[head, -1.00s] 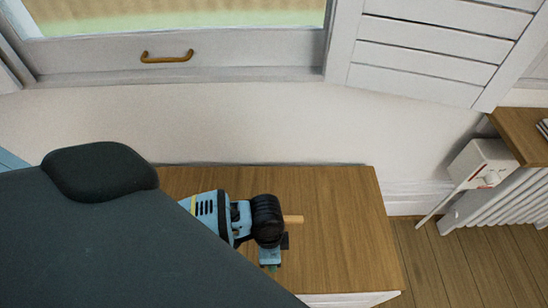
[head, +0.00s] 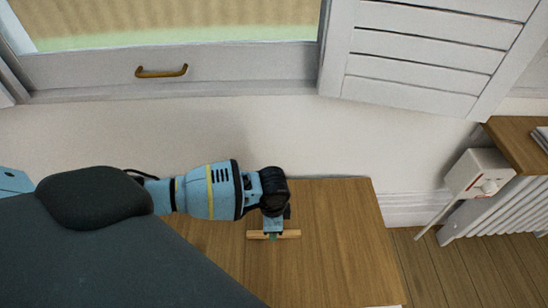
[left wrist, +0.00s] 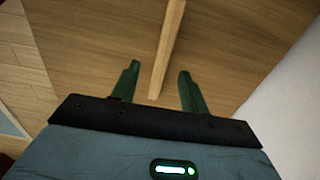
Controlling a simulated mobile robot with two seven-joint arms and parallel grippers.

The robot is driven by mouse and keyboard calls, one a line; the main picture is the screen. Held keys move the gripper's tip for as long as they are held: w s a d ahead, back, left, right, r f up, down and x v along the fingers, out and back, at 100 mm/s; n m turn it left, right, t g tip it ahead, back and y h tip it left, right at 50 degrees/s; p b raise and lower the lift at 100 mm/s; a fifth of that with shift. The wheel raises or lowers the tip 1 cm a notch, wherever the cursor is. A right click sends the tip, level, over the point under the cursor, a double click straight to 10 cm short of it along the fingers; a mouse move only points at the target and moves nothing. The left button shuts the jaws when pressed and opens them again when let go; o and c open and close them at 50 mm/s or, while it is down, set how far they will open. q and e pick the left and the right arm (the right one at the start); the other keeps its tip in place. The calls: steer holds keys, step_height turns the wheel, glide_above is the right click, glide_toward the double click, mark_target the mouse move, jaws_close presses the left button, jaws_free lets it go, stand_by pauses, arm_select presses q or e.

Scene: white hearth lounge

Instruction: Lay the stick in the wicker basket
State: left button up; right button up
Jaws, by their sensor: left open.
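The stick (head: 291,234) is a short light wooden bar lying on the wooden top of a low cabinet. In the left wrist view the stick (left wrist: 167,50) runs away from the camera, with its near end between the two green fingertips. My left gripper (head: 272,236) is right at the stick in the head view and covers its middle. In the left wrist view my left gripper (left wrist: 157,80) is open, with a gap on both sides of the stick. The wicker basket is not in view. My right gripper is not in view.
The wooden cabinet top (head: 340,240) is bare to the right of the stick. A white wall and window with a brass handle (head: 161,71) stand behind it. A radiator (head: 490,208) with a white box (head: 479,174) is at the right, beyond the wooden floor.

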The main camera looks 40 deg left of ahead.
mark_target(287, 234)
arm_select(q)
step_height(287, 234, down, 4)
steer(key=shift+w+a+f+b, duration=0.15)
steer(key=shift+f+b, duration=0.05)
steer(key=shift+b, duration=0.55)
steer(key=shift+f, duration=0.4)
jaws_close()
steer(key=shift+r, duration=0.1)
